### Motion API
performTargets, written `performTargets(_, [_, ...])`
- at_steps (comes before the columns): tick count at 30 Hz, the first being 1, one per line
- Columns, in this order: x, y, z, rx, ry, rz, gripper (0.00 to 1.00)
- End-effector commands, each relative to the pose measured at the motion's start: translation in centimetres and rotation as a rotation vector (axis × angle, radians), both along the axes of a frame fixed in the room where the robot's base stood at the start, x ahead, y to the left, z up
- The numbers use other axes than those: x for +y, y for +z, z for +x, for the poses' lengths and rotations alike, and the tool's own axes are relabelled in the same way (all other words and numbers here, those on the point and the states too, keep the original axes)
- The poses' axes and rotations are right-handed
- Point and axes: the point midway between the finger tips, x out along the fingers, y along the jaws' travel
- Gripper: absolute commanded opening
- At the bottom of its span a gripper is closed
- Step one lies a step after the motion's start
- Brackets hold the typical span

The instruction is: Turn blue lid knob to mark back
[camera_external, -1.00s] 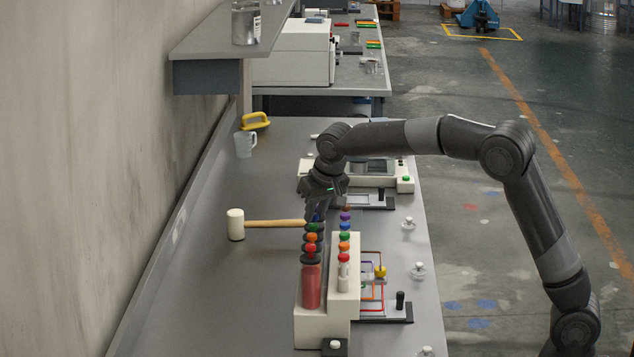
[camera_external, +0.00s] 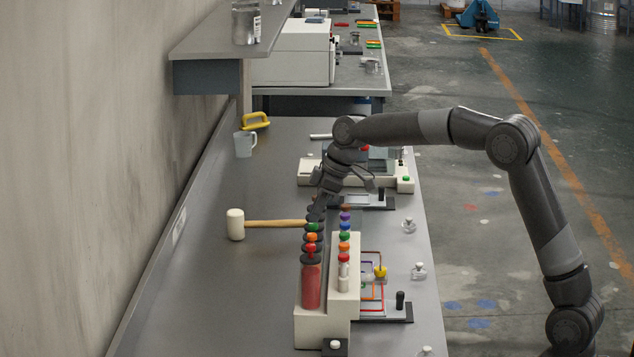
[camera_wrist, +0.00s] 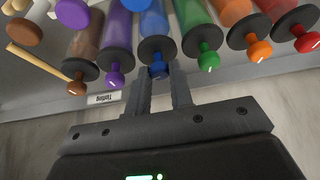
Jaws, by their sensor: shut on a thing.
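My gripper (camera_wrist: 163,72) is shut on the blue lid knob (camera_wrist: 157,72) in the wrist view, with one finger on each side. The knob sits on the round black lid (camera_wrist: 157,48) of a blue jar (camera_wrist: 153,20). In the external view my gripper (camera_external: 317,211) is over the row of jars, behind the green knob (camera_external: 312,227), and hides the blue knob. The back mark and any pointer on the knob cannot be made out.
Jars with green (camera_wrist: 208,61), orange (camera_wrist: 260,51), red, purple (camera_wrist: 115,79) and brown knobs stand close on both sides. A rack (camera_external: 344,303) with coloured caps stands to the right.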

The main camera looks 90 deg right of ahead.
Motion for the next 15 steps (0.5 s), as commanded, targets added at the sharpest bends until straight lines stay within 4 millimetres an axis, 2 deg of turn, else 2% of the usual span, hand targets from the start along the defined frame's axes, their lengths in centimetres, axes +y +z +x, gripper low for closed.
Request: performTargets(15, [-0.42, -0.03, 0.16, -0.002, 0.49, 0.0, 0.0])
